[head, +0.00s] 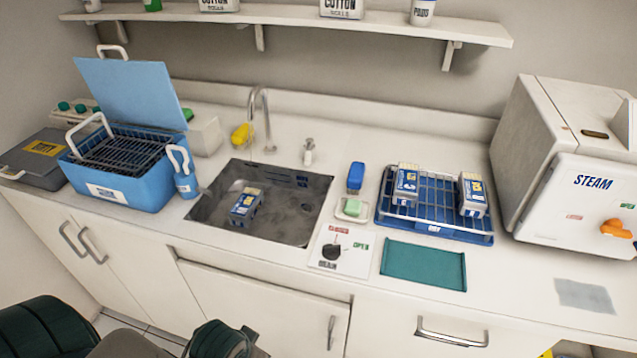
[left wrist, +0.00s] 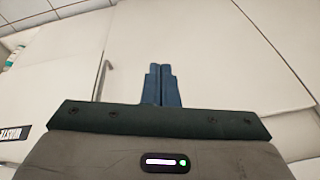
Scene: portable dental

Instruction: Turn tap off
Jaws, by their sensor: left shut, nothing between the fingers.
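The chrome tap (head: 266,118) stands behind the sink (head: 197,208) in the head view. A yellow lever (head: 241,136) sits to the left of its spout. I cannot tell whether water runs from the spout. In the left wrist view my left gripper (left wrist: 161,85) has its two blue fingers together with nothing between them. It faces white cabinet fronts and is apart from the tap. In the head view, dark green parts of my own arm show at the bottom left, but no fingertips. My right gripper is not seen.
A grey-blue box (head: 247,207) lies in the sink. An open blue tub (head: 120,192) stands left of it. Right are a drain knob (head: 333,251), a blue rack (head: 393,223), a teal tray (head: 424,266) and a steam unit (head: 567,200). A shelf (head: 290,17) hangs above.

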